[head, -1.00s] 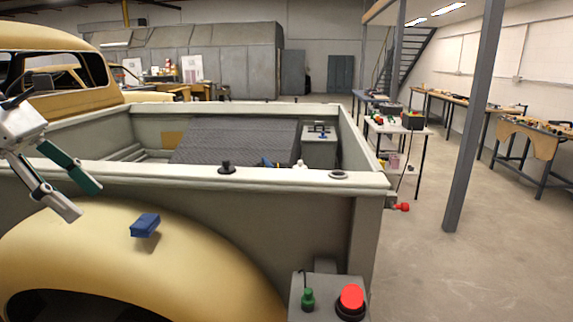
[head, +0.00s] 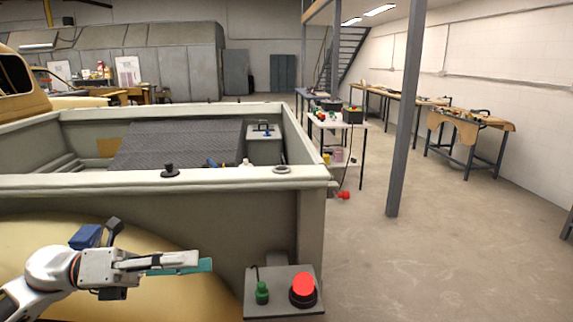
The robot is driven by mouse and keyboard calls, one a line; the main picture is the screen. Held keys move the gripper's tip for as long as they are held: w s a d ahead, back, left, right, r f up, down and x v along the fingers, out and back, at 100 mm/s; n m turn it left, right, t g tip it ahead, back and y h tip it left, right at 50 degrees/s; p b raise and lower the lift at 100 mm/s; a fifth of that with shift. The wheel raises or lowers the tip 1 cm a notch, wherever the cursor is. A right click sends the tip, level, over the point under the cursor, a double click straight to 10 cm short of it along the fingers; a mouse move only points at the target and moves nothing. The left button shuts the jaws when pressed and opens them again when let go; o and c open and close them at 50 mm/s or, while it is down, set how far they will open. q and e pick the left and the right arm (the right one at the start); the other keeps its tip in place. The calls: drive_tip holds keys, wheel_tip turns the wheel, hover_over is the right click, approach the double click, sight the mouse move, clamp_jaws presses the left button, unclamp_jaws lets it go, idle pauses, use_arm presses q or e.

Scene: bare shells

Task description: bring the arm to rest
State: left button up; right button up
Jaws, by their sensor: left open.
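My left arm comes in at the lower left of the head view. Its white and grey left gripper (head: 200,263) is open and empty, with its fingers pointing right. One finger shows a teal pad. The gripper is in front of the truck's yellow fender (head: 45,232), left of the grey control box. A blue block (head: 86,236) shows just behind the gripper's wrist, over the fender, and is partly hidden by it. My right gripper is not in view.
The grey control box (head: 254,306) carries a green knob (head: 262,292) and a red button (head: 303,288) close right of the fingers. The truck bed wall (head: 215,213) stands behind. A grey post (head: 404,130) rises at right. Open concrete floor (head: 440,250) lies around it.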

use_arm(q)
drive_tip(key=w+a+f+n+t+y, duration=0.15)
drive_tip(key=f+n+t+y, duration=0.25)
drive_tip(key=f+n+t, duration=0.65)
drive_tip(key=w+f+n+t+y, duration=0.25)
drive_tip(key=f+n+t, duration=0.35)
drive_tip(key=n, duration=0.8)
drive_tip(key=s+f+n+g+y, duration=0.2)
drive_tip(key=s+f, duration=0.4)
drive_tip(key=f, duration=0.3)
drive_tip(key=s+f+n+g+y, duration=0.3)
drive_tip(key=s+f+n, duration=0.3)
drive_tip(key=f, duration=0.4)
drive_tip(key=s+a+f+n+g+y, duration=0.1)
drive_tip(key=s+f+n+g+y, duration=0.2)
drive_tip(key=f, duration=0.7)
drive_tip(key=s+n+y, duration=0.1)
drive_tip(key=s+n, duration=0.1)
drive_tip(key=n, duration=0.1)
drive_tip(key=shift+s+f, duration=0.15)
drive_tip(key=shift+s, duration=0.25)
drive_tip(key=shift+a, duration=0.1)
drive_tip(key=shift+c, duration=0.5)
